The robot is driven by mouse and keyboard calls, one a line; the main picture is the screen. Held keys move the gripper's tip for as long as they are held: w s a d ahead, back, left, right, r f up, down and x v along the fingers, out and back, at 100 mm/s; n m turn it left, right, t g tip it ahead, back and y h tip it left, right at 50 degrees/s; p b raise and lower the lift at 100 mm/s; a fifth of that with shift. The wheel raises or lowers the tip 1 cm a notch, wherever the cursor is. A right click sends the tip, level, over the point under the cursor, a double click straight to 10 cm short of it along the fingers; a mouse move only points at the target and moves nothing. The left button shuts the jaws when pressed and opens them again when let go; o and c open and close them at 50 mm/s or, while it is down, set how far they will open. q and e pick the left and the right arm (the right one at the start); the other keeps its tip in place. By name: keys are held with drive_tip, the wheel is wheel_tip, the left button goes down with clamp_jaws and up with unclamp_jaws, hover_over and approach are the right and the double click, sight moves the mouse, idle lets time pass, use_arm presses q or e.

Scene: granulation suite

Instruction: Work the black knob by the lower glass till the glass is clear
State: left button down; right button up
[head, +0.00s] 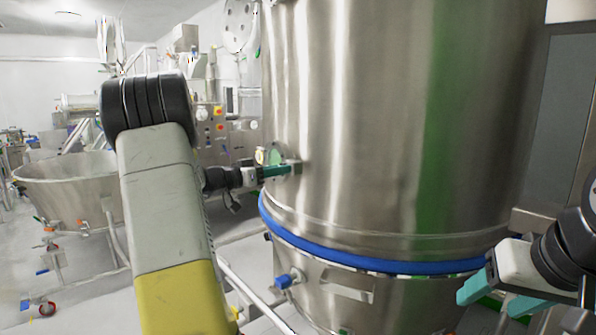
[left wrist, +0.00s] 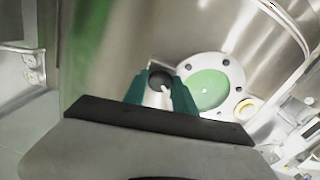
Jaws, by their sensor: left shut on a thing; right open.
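The black knob (left wrist: 160,77) sits on the steel vessel wall, between the teal fingertips of my left gripper (left wrist: 159,92). My left gripper (head: 284,169) is shut on it; in the head view the fingers hide the knob. The lower glass (left wrist: 208,90) is a round green pane in a pale bolted flange, just right of the knob in the left wrist view. It looks light green, with a pale streak; I cannot tell how clear it is. In the head view the glass (head: 276,156) shows edge-on, just above the fingers. My right gripper (head: 498,297) is open and empty at lower right.
The large steel vessel (head: 370,120) fills the middle, with a blue band (head: 350,261) around its lower part. A blue-handled valve (head: 289,279) sticks out below the band. A steel bowl (head: 60,185) on a stand and other machinery stand at left.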

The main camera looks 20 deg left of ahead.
use_arm(q)
drive_tip(key=shift+n, duration=0.3)
drive_tip(key=shift+a+n, duration=0.1)
drive_tip(key=shift+n, duration=6.8)
drive_tip(key=c, duration=1)
unclamp_jaws()
